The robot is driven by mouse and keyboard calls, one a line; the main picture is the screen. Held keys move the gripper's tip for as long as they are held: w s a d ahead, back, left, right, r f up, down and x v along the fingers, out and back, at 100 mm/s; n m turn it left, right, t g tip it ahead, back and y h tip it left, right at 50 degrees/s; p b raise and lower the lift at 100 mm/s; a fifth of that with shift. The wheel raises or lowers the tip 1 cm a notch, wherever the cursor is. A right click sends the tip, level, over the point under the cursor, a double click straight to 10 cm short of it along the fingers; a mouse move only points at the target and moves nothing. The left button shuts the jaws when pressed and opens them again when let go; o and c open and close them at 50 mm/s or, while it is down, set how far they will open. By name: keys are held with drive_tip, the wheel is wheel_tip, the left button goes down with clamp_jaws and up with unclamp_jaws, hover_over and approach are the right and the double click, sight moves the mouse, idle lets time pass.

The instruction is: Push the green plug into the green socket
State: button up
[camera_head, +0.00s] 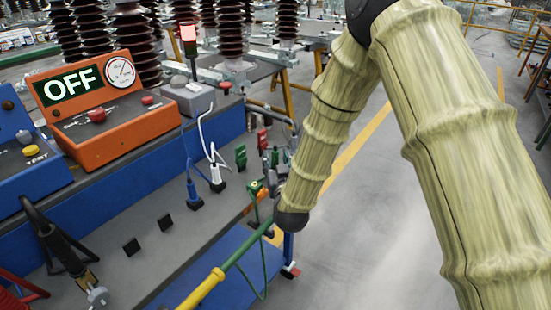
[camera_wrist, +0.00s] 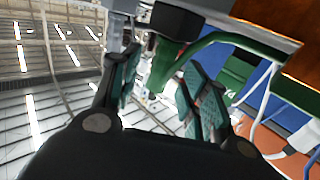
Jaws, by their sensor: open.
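My gripper (camera_head: 271,180) is small and partly hidden at the end of my arm, at the right edge of the bench. In the wrist view my gripper (camera_wrist: 160,76) is open, with teal pads on both fingers. A green curved piece (camera_wrist: 165,62), seemingly the green plug or its cable, shows between and beyond the fingers; I cannot tell whether they touch it. In the head view a green piece (camera_head: 255,187) with a yellow spot lies beside my gripper. A green connector (camera_head: 241,157), perhaps the green socket, stands on the bench just behind; whether they are joined is unclear.
Blue (camera_head: 194,196) and white (camera_head: 216,178) plugs with cables stand left of my gripper, and a red connector (camera_head: 262,141) behind. An orange box (camera_head: 100,120) reading OFF sits on the bench. A green rod with a yellow section (camera_head: 205,287) crosses the front.

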drive_tip(key=shift+w+a, duration=0.2)
drive_tip(key=shift+w, duration=1)
drive_tip(key=shift+c, duration=0.2)
clamp_jaws()
